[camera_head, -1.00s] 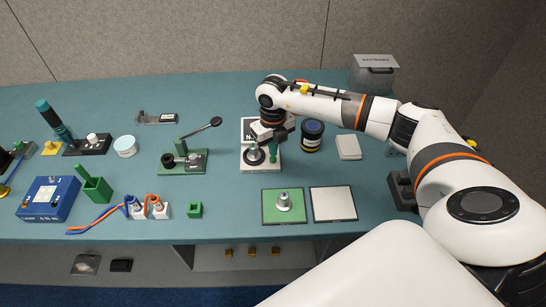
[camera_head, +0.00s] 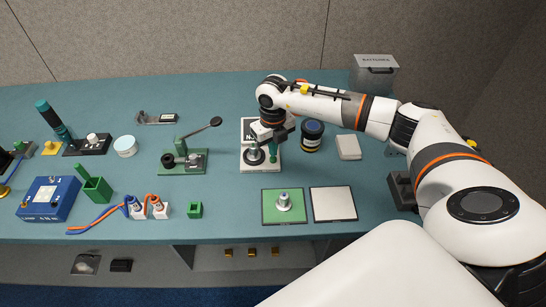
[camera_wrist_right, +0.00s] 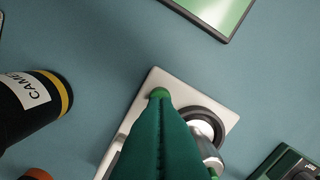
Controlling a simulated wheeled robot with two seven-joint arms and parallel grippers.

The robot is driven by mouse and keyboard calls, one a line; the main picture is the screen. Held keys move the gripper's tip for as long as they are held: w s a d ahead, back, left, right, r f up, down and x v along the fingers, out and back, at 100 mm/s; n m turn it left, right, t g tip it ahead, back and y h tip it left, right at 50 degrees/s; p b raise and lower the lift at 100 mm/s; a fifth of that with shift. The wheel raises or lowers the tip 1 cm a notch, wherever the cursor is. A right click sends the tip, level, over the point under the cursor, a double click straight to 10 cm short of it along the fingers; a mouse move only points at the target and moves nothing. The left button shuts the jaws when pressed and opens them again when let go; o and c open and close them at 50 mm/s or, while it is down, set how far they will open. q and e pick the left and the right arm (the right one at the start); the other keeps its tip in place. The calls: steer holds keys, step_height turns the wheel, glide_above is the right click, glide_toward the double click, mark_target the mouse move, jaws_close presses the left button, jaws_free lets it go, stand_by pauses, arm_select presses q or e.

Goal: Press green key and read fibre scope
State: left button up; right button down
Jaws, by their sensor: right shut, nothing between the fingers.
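A white plate-like device (camera_head: 262,168) stands mid-table. In the right wrist view the shut fingers (camera_wrist_right: 161,115) reach a small round green key (camera_wrist_right: 159,92) near the edge of the white plate (camera_wrist_right: 230,118). The fingertips overlap the key in the picture; I cannot tell whether they press it. The round part (camera_wrist_right: 203,128) lies beside the fingers, partly hidden. My left gripper is not in view.
A dark labelled jar (camera_head: 312,136) stands close to the right of my gripper. A green device with a lever (camera_head: 183,160) is to the left. A green pad (camera_head: 272,214) with a knob and a white pad (camera_head: 333,204) lie in front.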

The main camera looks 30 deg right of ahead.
steer(key=shift+f, duration=0.25)
steer(key=shift+f+b, duration=0.8)
steer(key=shift+b, duration=0.05)
steer(key=shift+r+p, duration=1.9)
steer(key=shift+r, duration=1.2)
steer(key=shift+f, duration=0.1)
